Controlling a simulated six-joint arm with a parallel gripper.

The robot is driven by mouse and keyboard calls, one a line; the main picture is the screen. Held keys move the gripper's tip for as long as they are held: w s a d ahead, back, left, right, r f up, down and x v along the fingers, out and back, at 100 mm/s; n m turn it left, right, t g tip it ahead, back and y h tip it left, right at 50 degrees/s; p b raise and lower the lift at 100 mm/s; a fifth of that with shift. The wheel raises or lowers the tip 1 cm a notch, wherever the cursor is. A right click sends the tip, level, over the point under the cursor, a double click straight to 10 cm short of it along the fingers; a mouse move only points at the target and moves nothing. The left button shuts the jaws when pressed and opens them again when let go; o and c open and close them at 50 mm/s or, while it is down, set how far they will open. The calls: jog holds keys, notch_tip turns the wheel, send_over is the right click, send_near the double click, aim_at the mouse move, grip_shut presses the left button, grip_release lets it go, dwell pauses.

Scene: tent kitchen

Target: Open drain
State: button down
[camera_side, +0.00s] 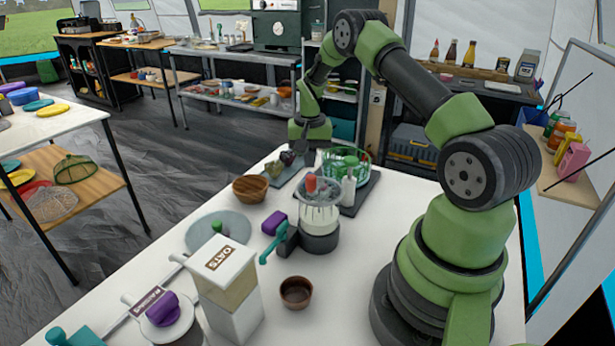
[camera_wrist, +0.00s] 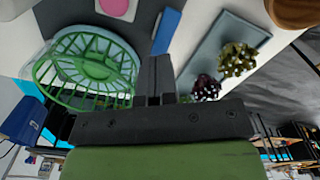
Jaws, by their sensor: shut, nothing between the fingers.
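My gripper (camera_wrist: 162,62) is shut and empty, pointing down over the far end of the white table. In the side view, its dark fingers are hard to make out below the green wrist. A blue bar (camera_wrist: 168,30) lies just beyond the fingertips in the wrist view; I cannot tell whether they touch it. Left of the fingers is a green slotted basket (camera_wrist: 85,62) in a clear bowl; the basket also shows in the side view (camera_side: 345,163). It stands on a dark grey board (camera_side: 368,190). No part is clearly recognizable as a drain.
A grey-blue tray (camera_wrist: 208,55) right of the fingers holds a dark purple clump (camera_wrist: 206,88) and a green clump (camera_wrist: 237,60).

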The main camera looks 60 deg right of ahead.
jog(key=shift+f, duration=1.3)
dwell(0.6)
jog(key=shift+r, duration=3.5)
